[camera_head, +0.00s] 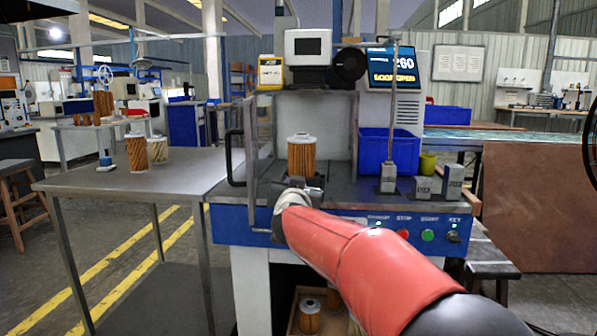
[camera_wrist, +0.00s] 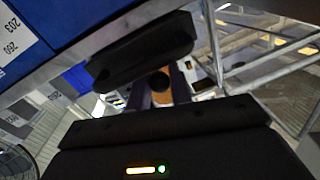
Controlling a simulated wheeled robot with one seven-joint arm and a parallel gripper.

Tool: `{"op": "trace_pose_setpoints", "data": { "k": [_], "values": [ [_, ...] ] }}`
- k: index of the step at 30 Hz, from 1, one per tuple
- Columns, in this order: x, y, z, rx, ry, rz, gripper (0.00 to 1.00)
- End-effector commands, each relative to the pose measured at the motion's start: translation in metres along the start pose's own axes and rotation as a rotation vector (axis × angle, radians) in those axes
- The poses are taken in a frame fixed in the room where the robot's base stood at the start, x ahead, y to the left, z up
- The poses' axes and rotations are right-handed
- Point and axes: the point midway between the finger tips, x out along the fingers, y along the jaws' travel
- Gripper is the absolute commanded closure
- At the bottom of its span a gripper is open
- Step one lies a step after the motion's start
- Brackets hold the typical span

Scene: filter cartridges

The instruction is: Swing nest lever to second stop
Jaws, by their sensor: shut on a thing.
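My gripper (camera_head: 303,184) is at the front of the machine bed, just in front of an upright orange pleated filter cartridge (camera_head: 301,156) with a pale cap.
The machine's door with a black handle (camera_head: 233,158) stands open at left; the screen (camera_head: 392,67) reads 260 and door open. A blue bin (camera_head: 388,150), a rod on a grey block (camera_head: 388,184) and grey weights stand at right. Buttons (camera_head: 403,234) line the front panel.

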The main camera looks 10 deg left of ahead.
Motion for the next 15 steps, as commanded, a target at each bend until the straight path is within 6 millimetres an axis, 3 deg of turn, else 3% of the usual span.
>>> {"op": "trace_pose_setpoints", "data": {
  "k": [15],
  "values": [
    [0.0016, -0.0072, 0.0024, 0.001, 0.01, 0.065, 1.0]
  ]
}}
